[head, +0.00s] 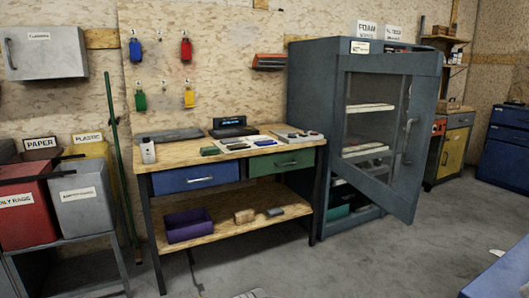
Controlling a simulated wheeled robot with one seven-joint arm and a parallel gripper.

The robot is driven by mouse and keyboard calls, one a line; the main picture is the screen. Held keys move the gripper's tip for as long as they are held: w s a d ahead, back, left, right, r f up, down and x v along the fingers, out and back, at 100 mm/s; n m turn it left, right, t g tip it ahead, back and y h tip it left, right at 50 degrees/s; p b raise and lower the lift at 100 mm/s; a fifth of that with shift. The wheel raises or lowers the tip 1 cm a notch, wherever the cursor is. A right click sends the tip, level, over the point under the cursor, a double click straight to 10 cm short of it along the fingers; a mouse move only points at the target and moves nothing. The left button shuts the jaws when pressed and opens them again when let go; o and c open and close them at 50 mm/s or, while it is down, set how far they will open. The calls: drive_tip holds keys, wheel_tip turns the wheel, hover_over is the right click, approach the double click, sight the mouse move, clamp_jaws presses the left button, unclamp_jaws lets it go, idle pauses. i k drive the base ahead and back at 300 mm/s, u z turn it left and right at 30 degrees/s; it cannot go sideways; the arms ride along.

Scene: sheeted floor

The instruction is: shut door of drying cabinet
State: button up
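The drying cabinet (306,130) is a tall blue-grey cabinet right of the workbench in the head view. Its door (378,190) has a large glass pane and stands open, swung out from the front with its lower right corner over the floor. A vertical handle (408,133) is on the door's right side. Shelves with pale items (368,108) show through the pane, and part of the interior shows below the door. My gripper is not in view.
A workbench (225,158) with drawers and a lower shelf stands close left of the cabinet. Bins (82,207) stand at far left. A yellow-doored unit (451,152) and blue drawers (505,141) are at right. Grey floor (370,262) before the cabinet is clear.

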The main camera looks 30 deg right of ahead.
sight(425, 68)
drive_tip(key=z, duration=1.05)
drive_tip(key=k, duration=0.6)
drive_tip(key=u, duration=0.25)
drive_tip(key=i, duration=1.85)
drive_tip(key=u, duration=0.45)
